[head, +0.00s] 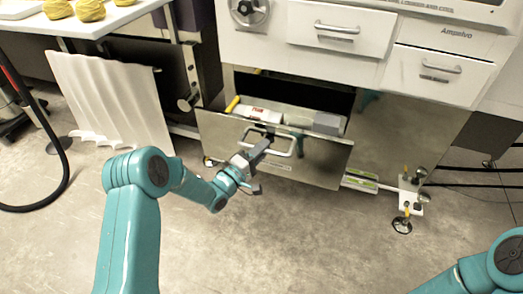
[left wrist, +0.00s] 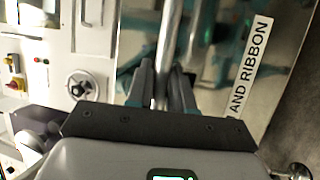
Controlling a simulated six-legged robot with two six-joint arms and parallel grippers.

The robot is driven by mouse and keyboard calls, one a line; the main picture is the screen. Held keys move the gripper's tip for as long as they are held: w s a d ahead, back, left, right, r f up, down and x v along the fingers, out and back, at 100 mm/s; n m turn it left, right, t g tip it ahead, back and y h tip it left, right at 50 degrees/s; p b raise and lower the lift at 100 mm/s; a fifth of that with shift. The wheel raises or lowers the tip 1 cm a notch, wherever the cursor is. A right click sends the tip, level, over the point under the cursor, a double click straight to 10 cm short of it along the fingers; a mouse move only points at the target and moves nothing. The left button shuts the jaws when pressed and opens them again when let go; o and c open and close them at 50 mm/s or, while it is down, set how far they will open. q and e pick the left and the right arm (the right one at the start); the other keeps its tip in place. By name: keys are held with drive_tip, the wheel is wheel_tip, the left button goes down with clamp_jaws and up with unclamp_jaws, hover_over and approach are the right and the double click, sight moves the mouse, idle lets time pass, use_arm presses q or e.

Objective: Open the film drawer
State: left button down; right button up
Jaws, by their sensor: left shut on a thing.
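The film drawer (head: 318,162) is a shiny metal drawer low in the machine. It stands pulled out, with its inside showing from above. In it lie a white box with red print (head: 262,114), a grey block (head: 327,122) and a yellow stick-like thing (head: 232,104). My left gripper (head: 259,148) is shut on the drawer's bar handle (head: 297,146). In the left wrist view the fingers (left wrist: 161,85) close around the handle (left wrist: 170,30), beside a label ending "AND RIBBON" (left wrist: 250,70). My right gripper is out of view.
Two closed white drawers (head: 340,28) (head: 438,74) sit above. A machine foot (head: 402,225) stands at the right. A white sheet (head: 110,95) hangs at the left, near a black hose (head: 65,165). The floor in front is clear.

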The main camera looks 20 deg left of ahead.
use_arm(q)
drive_tip(key=shift+w, duration=0.1)
drive_tip(key=c, duration=1.4)
unclamp_jaws()
drive_tip(key=p+v, duration=0.3)
drive_tip(key=v, duration=1.3)
